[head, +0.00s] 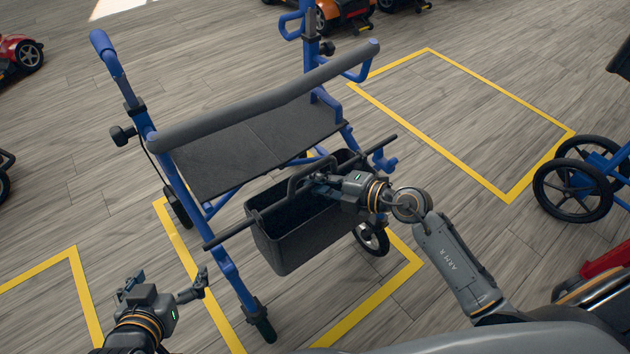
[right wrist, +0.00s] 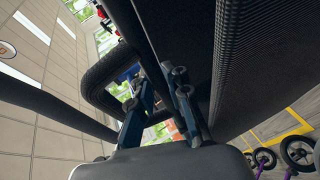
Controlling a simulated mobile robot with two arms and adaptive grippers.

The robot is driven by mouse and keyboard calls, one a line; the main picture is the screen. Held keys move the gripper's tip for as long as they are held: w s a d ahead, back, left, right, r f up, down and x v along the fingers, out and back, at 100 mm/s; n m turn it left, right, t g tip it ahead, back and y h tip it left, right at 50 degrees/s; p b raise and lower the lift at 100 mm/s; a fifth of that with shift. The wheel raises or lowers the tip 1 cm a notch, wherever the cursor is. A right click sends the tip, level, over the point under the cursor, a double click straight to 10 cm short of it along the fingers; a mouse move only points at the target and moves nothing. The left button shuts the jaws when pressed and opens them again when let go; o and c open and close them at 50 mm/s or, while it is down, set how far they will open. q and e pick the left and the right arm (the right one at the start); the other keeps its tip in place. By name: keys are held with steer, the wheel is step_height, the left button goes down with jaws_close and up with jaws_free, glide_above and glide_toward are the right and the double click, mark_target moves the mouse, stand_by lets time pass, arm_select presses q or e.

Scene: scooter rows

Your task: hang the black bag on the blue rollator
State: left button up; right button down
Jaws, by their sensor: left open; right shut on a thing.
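The blue rollator (head: 240,148) stands upright in a yellow-outlined bay, with a dark seat and a grey padded bar. My left gripper (head: 166,284) is open and empty, lower left.
Another blue-framed wheeled aid (head: 590,180) stands at the right edge. Orange scooters (head: 345,10) are at the top and a red one (head: 20,52) at the top left. The yellow-outlined bay (head: 480,120) to the right is empty.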

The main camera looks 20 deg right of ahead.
steer(key=shift+f, duration=0.1)
steer(key=shift+f+b, duration=0.2)
steer(key=shift+b, duration=0.4)
arm_select(q)
steer(key=w+d+r+t+h, duration=0.1)
steer(key=w+r+t, duration=0.2)
steer(key=r+t, duration=0.1)
steer(key=shift+w+d+r, duration=0.35)
steer(key=shift+r, duration=0.55)
arm_select(e)
steer(key=shift+f, duration=0.1)
arm_select(q)
steer(key=shift+d+r, duration=0.1)
steer(key=shift+r, duration=0.05)
stand_by(0.4)
steer(key=shift+w+d+r+t+h+b, duration=0.1)
steer(key=shift+w+r+t+h+b, duration=0.1)
steer(key=shift+r+t, duration=0.25)
steer(key=shift+w+d+r+t+h+b, duration=0.15)
steer(key=shift+r+t, duration=0.15)
steer(key=shift+r, duration=0.3)
steer(key=shift+w+d+r+t+h+b, duration=0.1)
steer(key=shift+r+t+h+b, duration=0.1)
steer(key=shift+r+t, duration=0.25)
steer(key=shift+r, duration=0.25)
steer(key=shift+r, duration=0.1)
arm_select(e)
steer(key=shift+f, duration=0.2)
